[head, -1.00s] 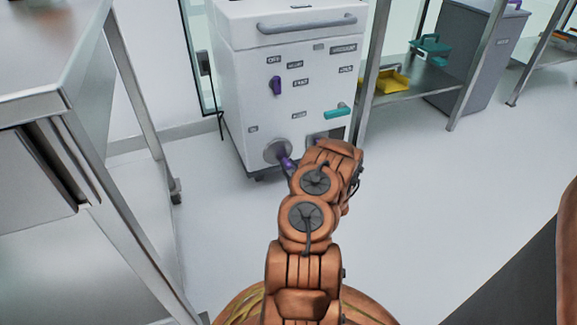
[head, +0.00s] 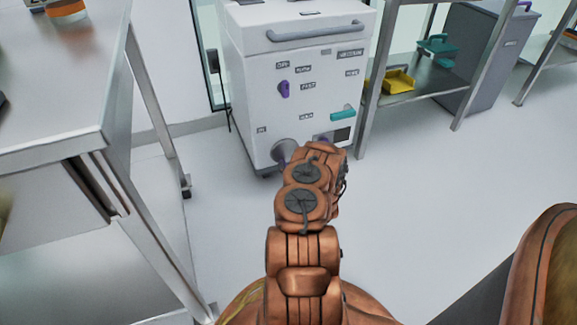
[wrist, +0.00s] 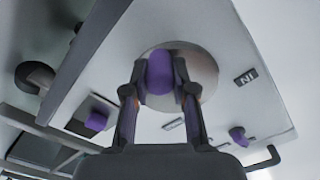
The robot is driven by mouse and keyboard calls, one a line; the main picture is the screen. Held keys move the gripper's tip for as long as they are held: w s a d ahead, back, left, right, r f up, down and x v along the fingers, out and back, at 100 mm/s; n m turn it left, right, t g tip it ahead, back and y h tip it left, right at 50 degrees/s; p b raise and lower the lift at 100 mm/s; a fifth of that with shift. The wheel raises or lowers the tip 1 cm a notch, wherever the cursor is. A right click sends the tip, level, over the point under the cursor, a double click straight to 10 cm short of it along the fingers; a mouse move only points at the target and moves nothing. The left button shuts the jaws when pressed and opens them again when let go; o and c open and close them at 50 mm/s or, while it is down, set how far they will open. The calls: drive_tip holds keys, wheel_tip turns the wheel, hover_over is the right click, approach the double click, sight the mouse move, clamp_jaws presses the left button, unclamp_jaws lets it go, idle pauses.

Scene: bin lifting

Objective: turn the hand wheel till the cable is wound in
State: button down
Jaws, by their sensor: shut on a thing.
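The hand wheel (head: 284,149) is a round grey metal disc low on the front of a white cabinet (head: 262,108). It also shows in the wrist view (wrist: 205,68), with a purple handle (wrist: 160,72) standing out from it. My gripper (wrist: 160,84) is shut on this handle, one finger on each side. In the head view my arm hides the gripper and part of the wheel. A thin dark line (head: 229,115) hangs at the cabinet's left side; I cannot tell whether it is the cable.
A purple knob (head: 284,89) and a teal handle (head: 343,114) are on the cabinet front. A metal bench (head: 60,150) stands close on the left. A shelf with a yellow bin (head: 398,80) stands at the right. The floor (head: 420,190) at the right is clear.

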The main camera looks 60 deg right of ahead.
sight(274, 156)
drive_tip(key=m, duration=0.2)
drive_tip(key=a+r+m, duration=0.1)
drive_tip(key=w+m, duration=0.1)
drive_tip(key=m, duration=0.1)
drive_tip(key=shift+a+r+m, duration=0.2)
drive_tip(key=shift+a+m, duration=0.1)
drive_tip(key=m, duration=0.1)
drive_tip(key=r+m, duration=0.1)
drive_tip(key=m, duration=0.1)
drive_tip(key=shift+w+a+r, duration=0.15)
drive_tip(key=shift+w+a, duration=0.1)
drive_tip(key=shift+w+a+r+m, duration=0.1)
drive_tip(key=shift+r+m, duration=0.2)
drive_tip(key=shift+m, duration=0.55)
drive_tip(key=shift+a+r+m, duration=0.1)
drive_tip(key=shift+r+m, duration=0.15)
drive_tip(key=shift+m, duration=0.6)
drive_tip(key=c, duration=0.9)
unclamp_jaws()
drive_tip(key=shift+c, duration=0.2)
drive_tip(key=shift+a, duration=0.1)
drive_tip(key=v, duration=1.2)
